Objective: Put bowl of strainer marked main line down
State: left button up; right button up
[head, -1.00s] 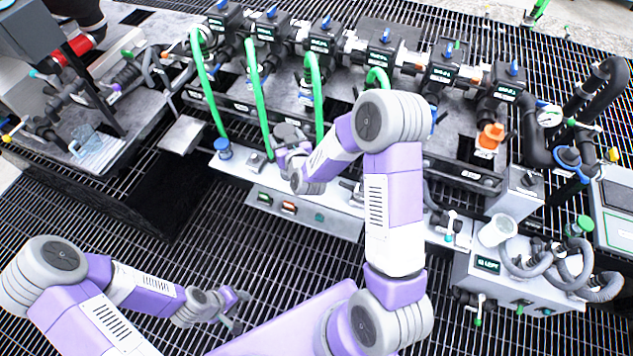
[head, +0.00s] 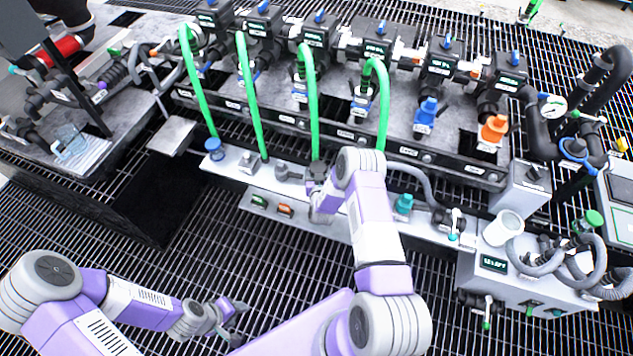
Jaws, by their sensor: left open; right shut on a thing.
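My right gripper (head: 317,182) is low over the pale ledge (head: 232,160) in front of the manifold, beside the foot of the third green hose. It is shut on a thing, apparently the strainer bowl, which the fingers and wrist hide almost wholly. I cannot read a main line mark on it. A strip of ledge shows on both sides of the gripper; whether the held thing touches it I cannot tell. My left gripper (head: 236,309) is open and empty over the floor grating, at the lower left.
On the ledge stand a blue cap-like part (head: 215,148), a grey fitting (head: 283,172) and a teal part (head: 404,204). Several green hoses (head: 248,95) hang down to the ledge. A white cup (head: 503,228) stands at right on the grey box (head: 490,275).

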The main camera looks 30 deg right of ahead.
jog(key=shift+f+b, duration=0.8)
jog(key=shift+f, duration=1.2)
jog(key=shift+r, duration=0.1)
jog(key=o, duration=0.8)
jog(key=shift+f, duration=0.2)
jog(key=shift+o, duration=0.2)
